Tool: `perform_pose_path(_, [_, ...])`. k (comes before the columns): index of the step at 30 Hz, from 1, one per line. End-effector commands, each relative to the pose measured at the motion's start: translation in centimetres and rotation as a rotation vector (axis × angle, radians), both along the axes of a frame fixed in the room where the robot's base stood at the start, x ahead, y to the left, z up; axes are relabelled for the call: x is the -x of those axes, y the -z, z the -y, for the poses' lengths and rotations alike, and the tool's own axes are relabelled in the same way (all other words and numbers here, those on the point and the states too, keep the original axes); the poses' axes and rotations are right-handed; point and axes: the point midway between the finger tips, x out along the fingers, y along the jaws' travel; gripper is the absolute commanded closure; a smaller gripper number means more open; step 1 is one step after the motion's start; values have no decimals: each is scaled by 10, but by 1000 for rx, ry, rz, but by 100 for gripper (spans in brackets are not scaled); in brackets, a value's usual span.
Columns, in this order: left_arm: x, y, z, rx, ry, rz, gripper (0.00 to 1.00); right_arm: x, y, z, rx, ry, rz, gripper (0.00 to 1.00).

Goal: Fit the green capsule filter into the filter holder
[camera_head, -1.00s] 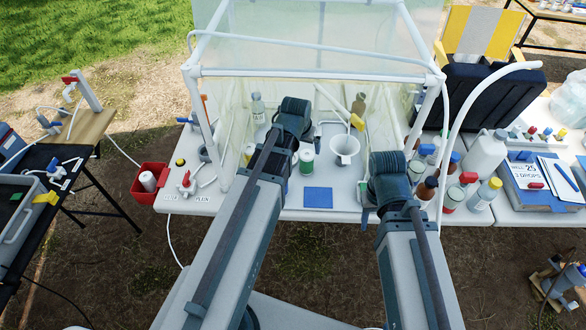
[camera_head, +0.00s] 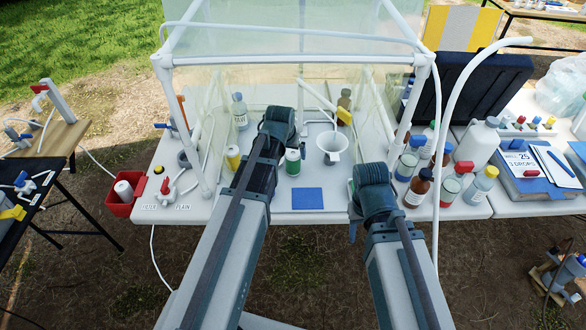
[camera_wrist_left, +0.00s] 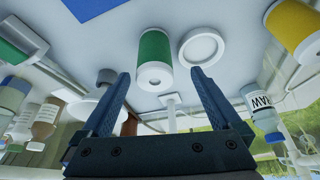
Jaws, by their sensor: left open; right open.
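The green capsule filter (camera_head: 293,163), with white ends, stands on the white table just right of my left arm. In the left wrist view the green capsule (camera_wrist_left: 155,58) appears between and beyond the spread fingers of my left gripper (camera_wrist_left: 160,77), which is open and empty. Beside it lies a white round ring-like piece (camera_wrist_left: 202,47); I cannot tell whether it is the filter holder. My left arm hides this spot in the head view. My right gripper (camera_head: 352,228) is near the table's front edge, mostly hidden by its wrist, with nothing seen in it.
A yellow capsule (camera_head: 233,157) stands left of my left arm. A white funnel-like cup (camera_head: 333,146) is right of the green filter, with a blue mat (camera_head: 307,198) in front. White frame posts (camera_head: 186,130) surround the work area. Several bottles (camera_head: 418,187) crowd the right.

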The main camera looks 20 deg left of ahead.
Motion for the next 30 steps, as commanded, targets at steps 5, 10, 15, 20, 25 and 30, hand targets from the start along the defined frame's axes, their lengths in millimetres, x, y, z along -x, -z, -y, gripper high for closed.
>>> perform_pose_path(5, [-1, 1, 0, 0, 0, 0, 2, 0, 1, 0, 0, 0, 0, 50])
perform_pose_path(10, [-5, 13, 3, 0, 0, 0, 2, 0, 13, 0, 0, 0, 0, 50])
perform_pose_path(15, [-14, 34, 7, 0, 0, 0, 2, 0, 34, 0, 0, 0, 0, 50])
perform_pose_path(20, [-20, 49, 7, 0, -1, 0, 2, 0, 49, 0, 0, 0, 0, 50])
perform_pose_path(25, [-21, 48, 7, 0, 0, 0, 2, 0, 48, 0, 0, -1, 0, 50])
perform_pose_path(30, [-21, 48, 7, 0, 0, 0, 13, 0, 47, 0, 0, 0, 0, 50])
